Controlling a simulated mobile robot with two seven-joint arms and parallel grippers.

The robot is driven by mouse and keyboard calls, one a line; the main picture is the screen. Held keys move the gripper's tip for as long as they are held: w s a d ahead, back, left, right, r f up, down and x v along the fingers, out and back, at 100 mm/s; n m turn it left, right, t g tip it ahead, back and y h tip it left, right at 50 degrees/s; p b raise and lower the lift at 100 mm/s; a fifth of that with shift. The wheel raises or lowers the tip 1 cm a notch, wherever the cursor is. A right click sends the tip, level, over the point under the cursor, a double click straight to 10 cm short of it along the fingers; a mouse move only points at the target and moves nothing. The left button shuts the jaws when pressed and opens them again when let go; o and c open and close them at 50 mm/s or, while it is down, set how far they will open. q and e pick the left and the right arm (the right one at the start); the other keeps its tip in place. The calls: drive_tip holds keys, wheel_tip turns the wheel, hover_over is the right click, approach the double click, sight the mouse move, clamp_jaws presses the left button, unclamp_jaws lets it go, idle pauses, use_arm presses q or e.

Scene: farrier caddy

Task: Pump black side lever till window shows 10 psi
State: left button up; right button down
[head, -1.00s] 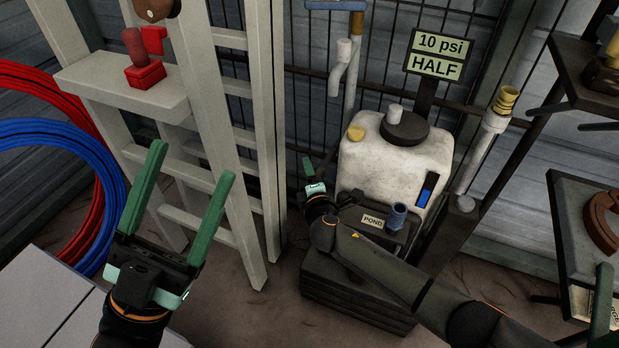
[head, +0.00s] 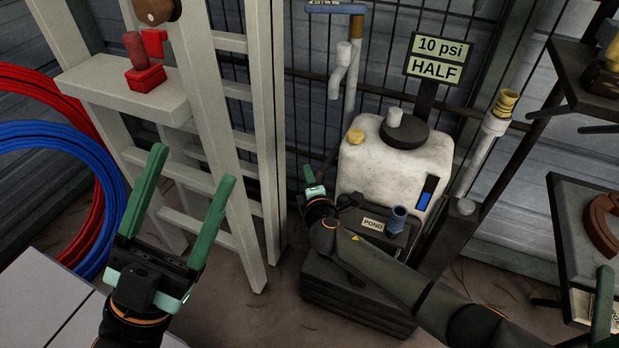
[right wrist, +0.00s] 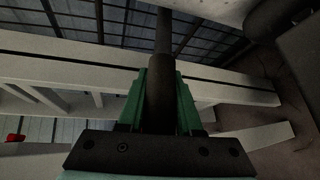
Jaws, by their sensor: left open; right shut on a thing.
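A white tank (head: 395,160) with a dark cap stands on a dark base at the back. A blue vertical strip (head: 426,192) shows on its right front. A sign (head: 437,58) above it reads "10 psi" and "HALF". My right gripper (head: 316,180) is at the tank's left side, its fingers mostly hidden in the head view. In the right wrist view its green fingers (right wrist: 162,95) are shut on the black lever (right wrist: 163,45), a dark rod running between them. The lever also shows faintly in the head view (head: 328,161). My left gripper (head: 182,210) is open and empty.
A pale stepladder (head: 215,130) stands left of the tank, with a red object (head: 145,76) on its step. Red and blue hoses (head: 105,190) hang at far left. A shelf (head: 575,215) stands at right. A pipe with yellow top (head: 490,130) rises beside the tank.

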use_arm(q)
drive_tip(key=w+a+f+n+g+y+p, duration=0.1)
drive_tip(key=w+f+n+g+y+p, duration=0.1)
drive_tip(key=w+f+n+y+p, duration=0.4)
drive_tip(key=w+a+f+n+g+y+p, duration=0.15)
drive_tip(key=f+y, duration=0.25)
drive_tip(key=f, duration=0.4)
drive_tip(key=s+f+n+g+y+p, duration=0.1)
drive_tip(key=s+f+g+p, duration=0.2)
drive_tip(key=f, duration=0.4)
drive_tip(key=s+d+f+n+g+y+p, duration=0.1)
drive_tip(key=s+f+g+p, duration=0.3)
drive_tip(key=f+g, duration=0.2)
wheel_tip(320, 180, down, 2)
drive_tip(key=shift+s+d+f, duration=0.1)
drive_tip(key=shift+s+d, duration=0.05)
drive_tip(key=shift+d, duration=0.1)
use_arm(e)
wheel_tip(320, 180, up, 6)
drive_tip(key=w+m+g, duration=0.1)
drive_tip(key=w+g, duration=0.1)
drive_tip(key=g, duration=0.1)
drive_tip(key=shift+d+m, duration=0.3)
drive_tip(key=shift+d, duration=0.15)
use_arm(q)
drive_tip(key=shift+g, duration=0.25)
use_arm(e)
drive_tip(key=shift+r, duration=0.1)
